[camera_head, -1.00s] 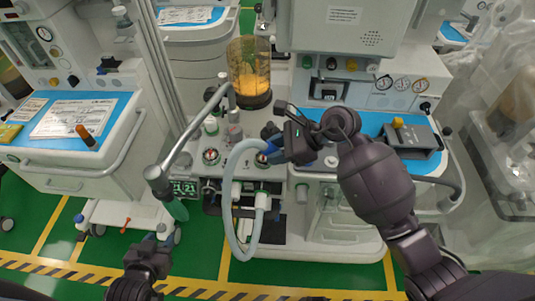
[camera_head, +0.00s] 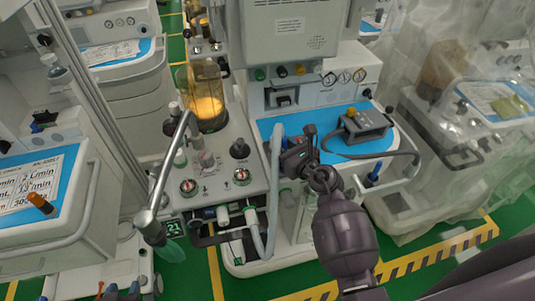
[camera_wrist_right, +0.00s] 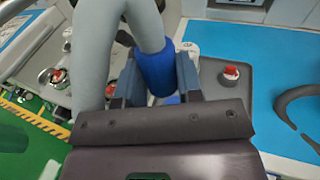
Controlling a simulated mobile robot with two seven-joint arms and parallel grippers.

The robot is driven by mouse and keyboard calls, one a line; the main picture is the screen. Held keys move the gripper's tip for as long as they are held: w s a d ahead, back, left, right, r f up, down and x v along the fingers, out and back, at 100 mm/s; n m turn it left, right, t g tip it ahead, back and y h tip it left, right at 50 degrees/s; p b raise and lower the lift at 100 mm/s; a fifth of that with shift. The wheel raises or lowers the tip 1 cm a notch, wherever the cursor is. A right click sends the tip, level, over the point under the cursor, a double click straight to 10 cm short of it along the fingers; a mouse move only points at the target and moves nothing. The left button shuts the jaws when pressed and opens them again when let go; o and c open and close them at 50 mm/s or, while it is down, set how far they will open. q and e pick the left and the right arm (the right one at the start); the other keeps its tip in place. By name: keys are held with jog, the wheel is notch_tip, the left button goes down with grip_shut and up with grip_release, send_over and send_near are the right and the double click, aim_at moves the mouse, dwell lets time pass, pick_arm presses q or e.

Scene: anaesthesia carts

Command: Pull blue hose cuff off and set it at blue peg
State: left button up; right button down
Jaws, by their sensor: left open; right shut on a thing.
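The blue hose cuff (camera_wrist_right: 157,72) sits between the fingers of my right gripper (camera_wrist_right: 158,85) in the right wrist view. My left gripper is not seen in the head view.
A black device (camera_head: 366,128) with a cable lies on the blue worktop (camera_head: 335,150). A yellow-filled canister (camera_head: 208,105) stands at the back left. A metal arm (camera_head: 163,180) with a green bag reaches forward at the left. A plastic-covered cart (camera_head: 455,135) stands at the right.

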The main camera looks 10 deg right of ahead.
jog(key=shift+w+d+r+t, duration=0.1)
jog(key=shift+d+t, duration=0.05)
jog(key=shift+t, duration=0.25)
jog(key=shift+d+m, duration=0.3)
jog(key=shift+w+d+t, duration=0.1)
jog(key=shift+d+t, duration=0.05)
jog(key=shift+t, duration=0.15)
pick_arm(q)
jog(key=shift+s+d, duration=0.15)
jog(key=shift+d, duration=0.25)
jog(key=shift+a, duration=0.1)
jog(key=shift+w+r, duration=0.2)
jog(key=shift+w, duration=0.05)
pick_arm(e)
notch_tip(320, 180, down, 4)
jog(key=b, duration=0.3)
jog(key=shift+r, duration=0.15)
pick_arm(q)
notch_tip(320, 180, down, 6)
jog(key=s+b, duration=0.1)
jog(key=b, duration=0.1)
jog(key=shift+f, duration=0.2)
pick_arm(e)
jog(key=shift+f, duration=1.1)
